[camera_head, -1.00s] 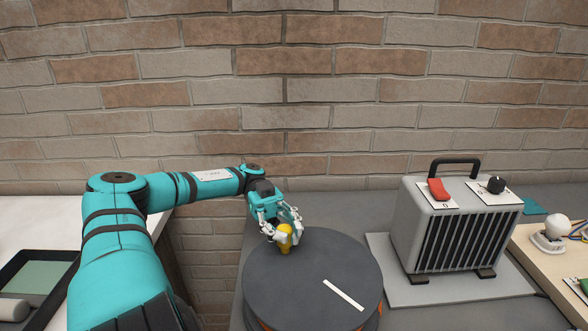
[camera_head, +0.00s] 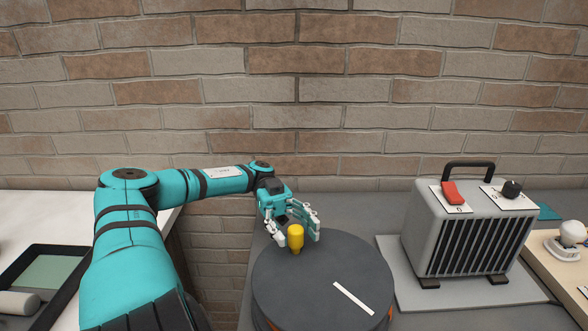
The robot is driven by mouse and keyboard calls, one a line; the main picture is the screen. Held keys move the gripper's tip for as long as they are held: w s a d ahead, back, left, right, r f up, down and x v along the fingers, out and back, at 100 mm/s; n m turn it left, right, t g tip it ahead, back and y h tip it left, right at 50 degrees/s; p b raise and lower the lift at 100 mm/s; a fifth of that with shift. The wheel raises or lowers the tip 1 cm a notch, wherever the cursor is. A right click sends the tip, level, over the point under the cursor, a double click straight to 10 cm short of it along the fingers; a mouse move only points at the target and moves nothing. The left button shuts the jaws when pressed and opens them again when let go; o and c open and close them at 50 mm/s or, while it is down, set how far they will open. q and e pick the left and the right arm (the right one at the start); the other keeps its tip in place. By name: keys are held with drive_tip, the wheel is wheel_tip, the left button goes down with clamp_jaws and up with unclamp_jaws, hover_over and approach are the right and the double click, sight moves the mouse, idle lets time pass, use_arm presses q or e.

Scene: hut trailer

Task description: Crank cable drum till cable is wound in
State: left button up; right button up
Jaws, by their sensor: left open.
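The cable drum (camera_head: 312,282) shows as a dark grey round top with an orange edge low at its side, at the bottom middle of the head view. A yellow crank knob (camera_head: 296,239) stands upright near the drum's far left rim. A white stripe (camera_head: 353,298) marks the right part of the top. My left gripper (camera_head: 297,230) is open at the knob, with its fingers spread to either side and slightly behind it. I cannot tell whether a finger touches the knob. The cable is not visible. My right gripper is out of view.
A grey ribbed box (camera_head: 424,233) with a handle, red switch and black knob stands right of the drum on a pale plate (camera_head: 396,278). A board with a white bulb (camera_head: 572,234) is farther right. A dark tray (camera_head: 81,252) lies at left. A brick wall (camera_head: 330,90) closes the back.

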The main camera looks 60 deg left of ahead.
use_arm(q)
wheel_tip(320, 180, up, 10)
idle(0.5)
drive_tip(key=shift+c, duration=0.4)
